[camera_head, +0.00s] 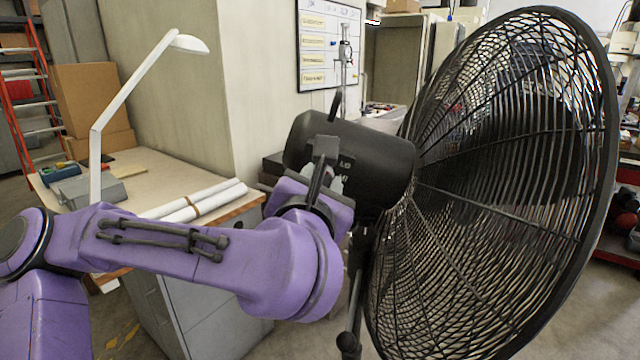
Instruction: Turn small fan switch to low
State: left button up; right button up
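A large black fan with a round wire cage (500,190) stands at the right on a dark pole. Its black motor housing (380,155) is behind the cage, near the middle of the picture. My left gripper (328,160) is at the back of this housing, with a dark finger against or just in front of it. My purple wrist hides part of the housing's lower side. The fan's switch is not clearly visible, and I cannot tell whether the gripper touches it. I cannot see whether the fingers are apart. My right gripper is out of view.
A desk (150,170) at the left holds a white lamp (130,95), rolled paper (205,200) and a grey box (88,188). A beige partition (180,80) stands behind it. A red ladder (32,100) is at the far left. Shelves stand behind the fan at the right.

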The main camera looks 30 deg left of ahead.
pick_arm(q)
jog(key=m, duration=0.5)
jog(key=shift+g, duration=0.3)
jog(key=shift+m, duration=0.3)
jog(key=o, duration=1)
jog(key=shift+o, duration=0.2)
jog(key=b+v, duration=0.3)
jog(key=v, duration=0.7)
jog(key=shift+s+d, duration=0.2)
